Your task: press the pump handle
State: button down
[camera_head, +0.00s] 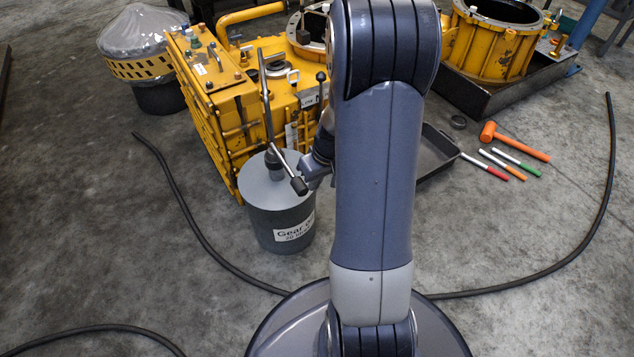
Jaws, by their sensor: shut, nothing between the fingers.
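A grey drum (283,228) labelled "Gear oil" stands upright on the floor, left of my arm. A pump (273,165) sits on its lid, with a tall thin rod rising from it. The pump handle (285,168) is a light bar that slopes down toward the camera and ends in a dark grip. My gripper (307,174) is shut and empty, close to the right of the handle's grip end. I cannot tell whether it touches the handle. My own arm hides part of the wrist.
A yellow transmission housing (226,125) stands just behind the drum. A black hose (190,222) curves across the floor.

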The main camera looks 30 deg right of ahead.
jog(key=s+d+r+p, duration=0.2)
jog(key=s+r+p, duration=0.1)
jog(key=s+r, duration=0.4)
jog(key=shift+d+r, duration=0.2)
jog(key=shift+r, duration=0.3)
jog(key=shift+f, duration=0.1)
dwell(0.4)
jog(key=w+a+f+b, duration=0.1)
jog(key=w+f+b, duration=0.2)
jog(key=w+f, duration=0.3)
jog(key=shift+a, duration=0.3)
